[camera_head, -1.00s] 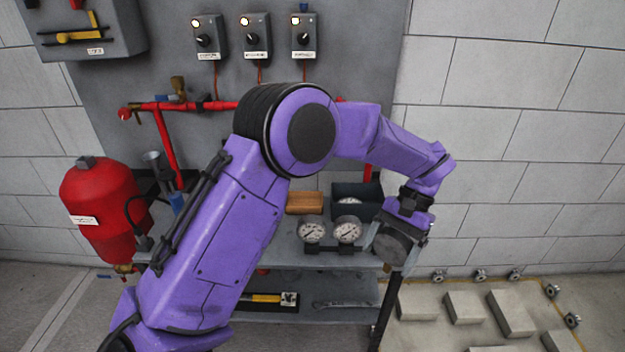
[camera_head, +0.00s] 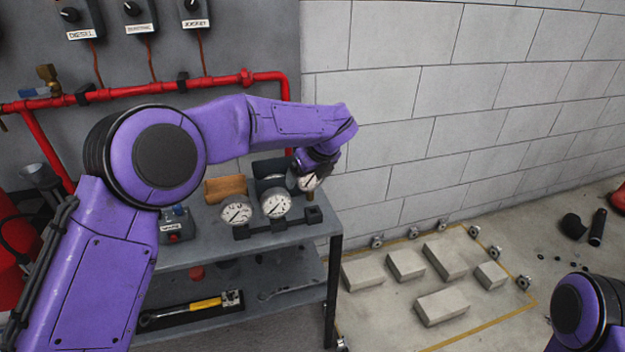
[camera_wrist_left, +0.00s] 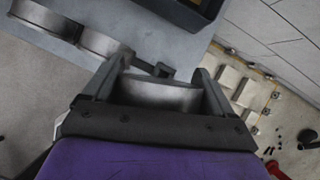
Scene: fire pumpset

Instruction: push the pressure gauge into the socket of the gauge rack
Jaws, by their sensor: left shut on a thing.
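My left gripper (camera_head: 312,172) is shut on a pressure gauge (camera_head: 311,183), whose white dial shows below the fingers. In the left wrist view the gauge's metal body (camera_wrist_left: 160,93) sits between the two fingers (camera_wrist_left: 160,78). The dark gauge rack (camera_head: 275,225) stands on the table, with two gauges (camera_head: 237,211) (camera_head: 275,204) seated in it. Its right-hand socket (camera_head: 313,214) shows just below the held gauge. A short brownish stem shows between them; I cannot tell whether it touches the socket. My right gripper is not in view.
A dark bin (camera_head: 268,167) and a wooden block (camera_head: 226,188) stand behind the gauges. A red pipe (camera_head: 215,84) runs along the panel behind. Right of the table (camera_head: 210,246), concrete blocks (camera_head: 445,258) lie on the floor. My right arm shows at lower right.

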